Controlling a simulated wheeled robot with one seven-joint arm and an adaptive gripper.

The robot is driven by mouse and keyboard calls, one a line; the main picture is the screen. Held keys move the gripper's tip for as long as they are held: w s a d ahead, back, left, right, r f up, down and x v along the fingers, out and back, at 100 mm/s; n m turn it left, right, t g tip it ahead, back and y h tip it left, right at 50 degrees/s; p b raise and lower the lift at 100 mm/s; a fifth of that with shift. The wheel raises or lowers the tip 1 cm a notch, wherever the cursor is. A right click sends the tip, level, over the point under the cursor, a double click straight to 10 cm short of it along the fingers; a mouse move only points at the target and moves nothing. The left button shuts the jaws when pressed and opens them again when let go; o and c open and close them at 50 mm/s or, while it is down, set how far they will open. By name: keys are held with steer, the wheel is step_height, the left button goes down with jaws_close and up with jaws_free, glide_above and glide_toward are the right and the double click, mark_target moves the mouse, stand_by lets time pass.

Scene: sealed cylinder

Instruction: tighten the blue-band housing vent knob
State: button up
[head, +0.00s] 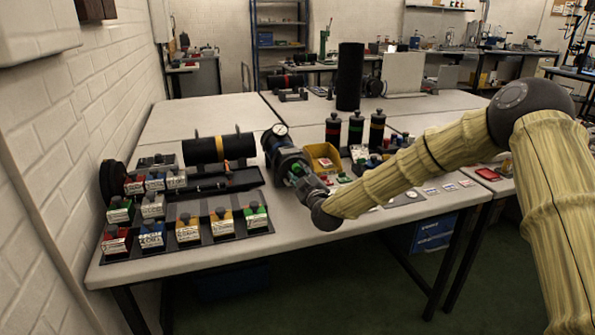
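I cannot pick out a blue band on any housing, nor a vent knob. A black cylinder with a yellow band (225,147) lies on its side in a dark stand at the left of the table. My gripper (287,160) reaches in from the right, just right of that stand. It overlaps a dark grey fitting (270,145) with a round white gauge (280,130), and I cannot tell whether they touch. Its fingers are too dark and small to show whether they are open.
Boxes with coloured tops and knobs (188,230) stand at the front left. A yellow bin (322,157) and upright black cylinders with coloured bands (355,132) stand right of my gripper. A tall black cylinder (350,77) stands behind. The far-left tabletop (205,115) is clear.

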mark_target(296, 168)
steer(key=shift+x, duration=1.35)
jaws_close()
